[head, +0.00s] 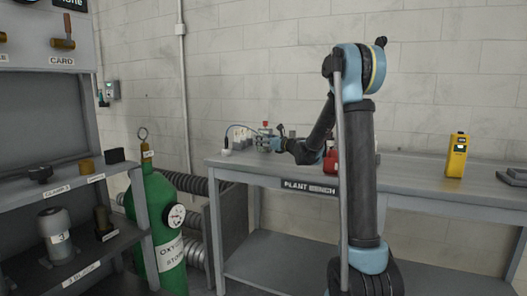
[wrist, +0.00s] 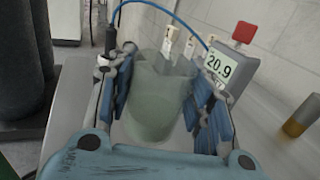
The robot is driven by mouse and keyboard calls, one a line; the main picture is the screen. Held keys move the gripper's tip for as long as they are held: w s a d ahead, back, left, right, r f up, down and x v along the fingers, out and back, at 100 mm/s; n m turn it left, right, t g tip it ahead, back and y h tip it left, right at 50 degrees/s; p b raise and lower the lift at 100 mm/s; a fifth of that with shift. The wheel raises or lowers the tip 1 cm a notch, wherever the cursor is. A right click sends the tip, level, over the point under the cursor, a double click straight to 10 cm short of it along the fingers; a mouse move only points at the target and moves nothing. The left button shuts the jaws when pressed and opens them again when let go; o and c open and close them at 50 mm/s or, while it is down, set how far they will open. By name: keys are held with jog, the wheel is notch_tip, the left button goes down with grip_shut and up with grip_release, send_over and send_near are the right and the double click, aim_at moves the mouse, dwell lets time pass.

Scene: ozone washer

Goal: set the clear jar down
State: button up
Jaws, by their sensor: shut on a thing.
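The clear jar (wrist: 155,105) is pale green and see-through, and sits between the blue-padded fingers of my gripper (wrist: 165,78) in the wrist view. My gripper is shut on it, with a finger on each side. In the head view my gripper (head: 271,144) is low over the far left part of the bench (head: 420,181); the jar is too small and covered there to make out. I cannot tell whether the jar's base touches the bench top.
Just beyond the jar are a meter reading 20.9 (wrist: 219,68), white-tipped pieces (wrist: 171,37) and a probe on a blue cable (wrist: 110,38). An amber container (wrist: 299,118) stands to the right. A yellow device (head: 457,156) stands farther right on the bench.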

aim_at(263, 148)
jog(key=shift+s+f, duration=0.1)
jog(key=shift+f, duration=1.85)
jog(key=shift+f, duration=0.1)
jog(key=o, duration=1.2)
jog(key=shift+o, duration=0.2)
